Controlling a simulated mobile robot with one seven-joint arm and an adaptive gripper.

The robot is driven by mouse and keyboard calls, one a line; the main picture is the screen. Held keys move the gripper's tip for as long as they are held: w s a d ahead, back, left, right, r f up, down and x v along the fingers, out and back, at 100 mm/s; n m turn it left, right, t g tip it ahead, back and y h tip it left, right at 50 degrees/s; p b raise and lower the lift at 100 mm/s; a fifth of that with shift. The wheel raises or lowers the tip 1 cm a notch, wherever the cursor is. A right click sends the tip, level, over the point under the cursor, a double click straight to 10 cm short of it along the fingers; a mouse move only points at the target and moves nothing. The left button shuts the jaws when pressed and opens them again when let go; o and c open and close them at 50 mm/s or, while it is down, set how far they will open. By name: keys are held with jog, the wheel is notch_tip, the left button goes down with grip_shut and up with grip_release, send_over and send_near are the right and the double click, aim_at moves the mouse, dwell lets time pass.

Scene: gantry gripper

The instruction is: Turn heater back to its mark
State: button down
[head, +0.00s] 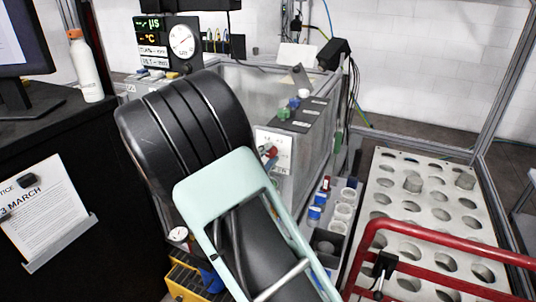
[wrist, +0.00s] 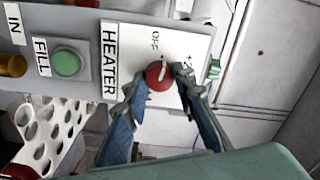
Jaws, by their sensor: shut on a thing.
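The heater control is a red knob (wrist: 157,78) with a white pointer line, on a white panel (wrist: 118,48) labelled HEATER in the wrist view. OFF is printed above the knob, and another mark to its right is too small to read. The pointer points roughly up in that picture. My gripper (wrist: 158,82) has one finger on each side of the knob and is shut on it. In the head view the red knob (head: 268,151) shows on the tank's front, just past my arm, which hides my gripper there.
A green FILL button (wrist: 66,63) and a yellow button (wrist: 12,66) sit left of the heater panel in the wrist view. A perforated rack (head: 425,215) and a red rail (head: 440,236) stand at right. A dark cabinet with a bottle (head: 87,70) is at left.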

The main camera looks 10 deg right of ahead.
jog(key=m+p, duration=0.1)
jog(key=m, duration=0.9)
jog(key=shift+f+m+b, duration=0.15)
jog(key=shift+m+b, duration=0.25)
jog(key=m+b, duration=0.3)
jog(key=m, duration=0.2)
jog(key=shift+f+m, duration=0.1)
jog(key=shift+m, duration=0.2)
jog(key=m+b, duration=0.2)
jog(key=m, duration=0.1)
jog(key=shift+m+b, duration=1)
jog(key=shift+m, duration=0.1)
jog(key=shift+a, duration=0.1)
jog(key=c, duration=1.6)
grip_release()
jog(key=shift+r, duration=0.2)
